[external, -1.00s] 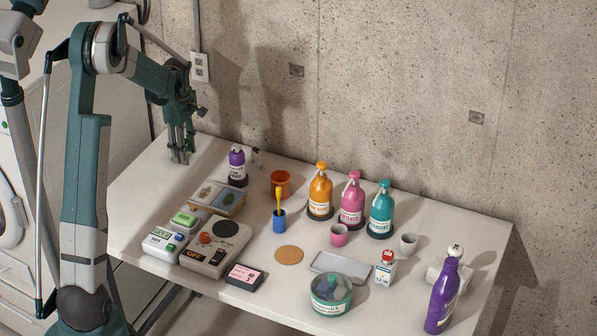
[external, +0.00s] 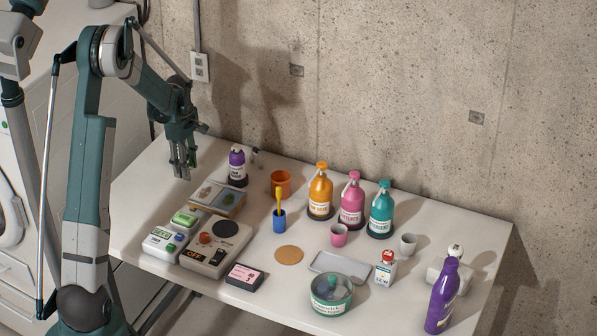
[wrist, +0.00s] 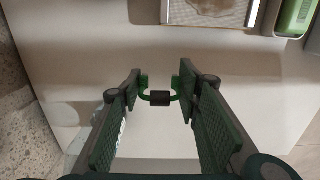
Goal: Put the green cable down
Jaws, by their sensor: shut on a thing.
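The green cable (wrist: 174,96), with a black sleeve at its middle, spans the gap between my two fingers in the wrist view. My gripper (wrist: 160,84) is shut on it, one finger at each side. In the external view my gripper (external: 182,172) is above the back left part of the white table (external: 150,205). I cannot make out the cable there. In the wrist view, pale table surface shows below the cable; the exact height is hard to tell.
A control box with dial (external: 215,248) is nearer the front. Bottles and cups stand further right. The table's left end is clear.

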